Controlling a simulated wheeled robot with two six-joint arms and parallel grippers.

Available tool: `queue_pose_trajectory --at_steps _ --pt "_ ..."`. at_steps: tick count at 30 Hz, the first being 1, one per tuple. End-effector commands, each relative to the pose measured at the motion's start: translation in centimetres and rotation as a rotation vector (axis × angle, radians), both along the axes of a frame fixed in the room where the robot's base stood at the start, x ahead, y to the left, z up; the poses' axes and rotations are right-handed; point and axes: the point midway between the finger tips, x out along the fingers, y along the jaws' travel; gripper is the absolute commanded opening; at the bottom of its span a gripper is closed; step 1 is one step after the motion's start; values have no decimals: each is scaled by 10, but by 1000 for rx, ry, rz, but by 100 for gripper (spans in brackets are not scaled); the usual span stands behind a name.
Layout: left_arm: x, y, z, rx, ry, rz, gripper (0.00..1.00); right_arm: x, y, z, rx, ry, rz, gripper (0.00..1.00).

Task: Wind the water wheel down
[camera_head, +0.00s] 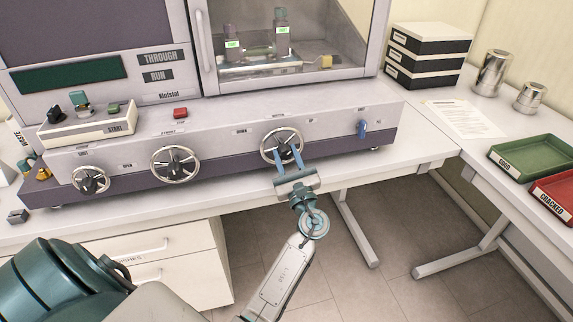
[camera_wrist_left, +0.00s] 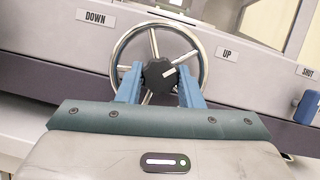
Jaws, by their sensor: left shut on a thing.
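The water wheel (camera_head: 281,142) is a silver spoked handwheel with a dark hub knob on the machine's lower front panel. In the left wrist view, the wheel (camera_wrist_left: 151,38) sits between a DOWN label (camera_wrist_left: 95,17) on its left and an UP label (camera_wrist_left: 227,53) on its right. My left gripper (camera_head: 289,153) reaches it from the front. Its two blue fingers, also in the left wrist view (camera_wrist_left: 159,72), are shut on the dark hub knob (camera_wrist_left: 168,74), one on each side. The fingers hide the lower part of the wheel. My right gripper is not in view.
Two more handwheels (camera_head: 174,163) (camera_head: 91,180) are to the left on the panel. A blue lever (camera_head: 363,129) is to the right. A glass-fronted chamber (camera_head: 285,30) is above. Green (camera_head: 535,148) and red (camera_head: 556,190) trays lie on the right table.

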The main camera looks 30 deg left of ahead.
Motion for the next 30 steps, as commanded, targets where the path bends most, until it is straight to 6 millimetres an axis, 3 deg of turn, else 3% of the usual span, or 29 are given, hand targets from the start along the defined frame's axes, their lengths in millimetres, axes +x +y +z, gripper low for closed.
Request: queue_pose_trajectory --at_steps 1,6,16,22,30 --pt "0 0 -7 -26 -35 1 10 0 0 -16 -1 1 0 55" --pt "1 -1 -6 -131 -157 0 10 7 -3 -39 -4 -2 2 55" --pt "3 -2 -3 -312 -367 -1 10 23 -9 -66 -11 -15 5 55" --pt "3 -2 -1 -390 -459 -1 10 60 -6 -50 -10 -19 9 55" --pt "3 -2 1 -454 -533 -1 10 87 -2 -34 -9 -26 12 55"
